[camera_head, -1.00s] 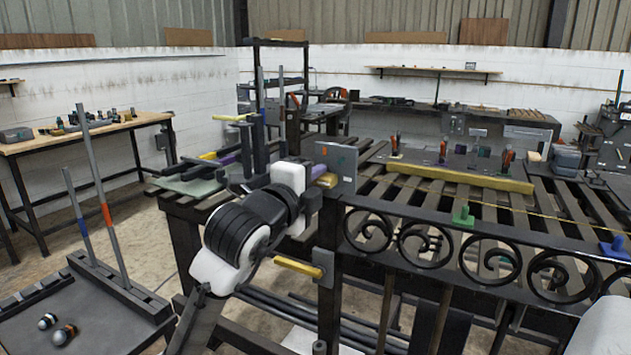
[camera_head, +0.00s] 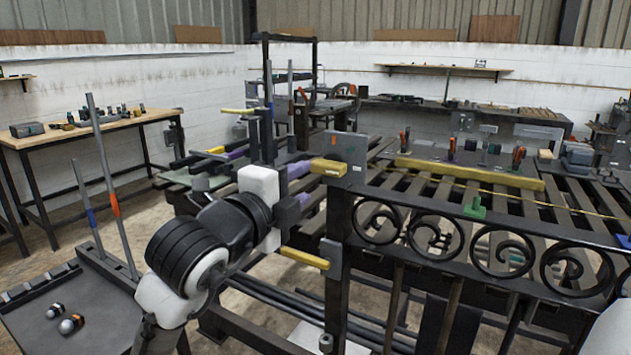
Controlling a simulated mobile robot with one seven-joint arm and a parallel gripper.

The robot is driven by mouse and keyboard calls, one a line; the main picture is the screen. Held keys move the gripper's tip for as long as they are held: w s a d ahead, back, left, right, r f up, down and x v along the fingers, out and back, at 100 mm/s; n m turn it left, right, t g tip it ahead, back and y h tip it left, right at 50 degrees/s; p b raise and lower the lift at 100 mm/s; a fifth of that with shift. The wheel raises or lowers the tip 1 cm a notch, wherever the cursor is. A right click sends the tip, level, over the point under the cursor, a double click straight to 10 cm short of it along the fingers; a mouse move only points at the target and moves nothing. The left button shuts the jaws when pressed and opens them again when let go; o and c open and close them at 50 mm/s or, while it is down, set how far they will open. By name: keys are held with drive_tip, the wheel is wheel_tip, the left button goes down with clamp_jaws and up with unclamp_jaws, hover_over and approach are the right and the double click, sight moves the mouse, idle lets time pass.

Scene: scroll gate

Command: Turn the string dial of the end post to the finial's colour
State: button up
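The dark end post (camera_head: 338,225) stands at the left end of the scroll gate (camera_head: 440,240). It has a grey plate (camera_head: 346,152) with a yellow handle (camera_head: 328,167) at its top, and a second yellow handle (camera_head: 304,258) on a plate lower down. I cannot make out a string dial or a finial on the post. A thin yellow string (camera_head: 560,208) runs along the gate's top. My gripper (camera_head: 288,213) is the dark end of my arm, just left of the post between the two handles and apart from them in the picture. Its fingers are not clear.
A green clip (camera_head: 474,208) and a blue clip (camera_head: 624,240) sit on the gate. Two striped balls (camera_head: 55,311) (camera_head: 71,324) lie on a dark tray (camera_head: 95,330) holding two banded rods (camera_head: 110,180). A slatted bench (camera_head: 400,188) with a yellow bar (camera_head: 470,174) lies behind the gate.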

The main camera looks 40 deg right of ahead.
drive_tip(key=v, duration=0.5)
idle(0.4)
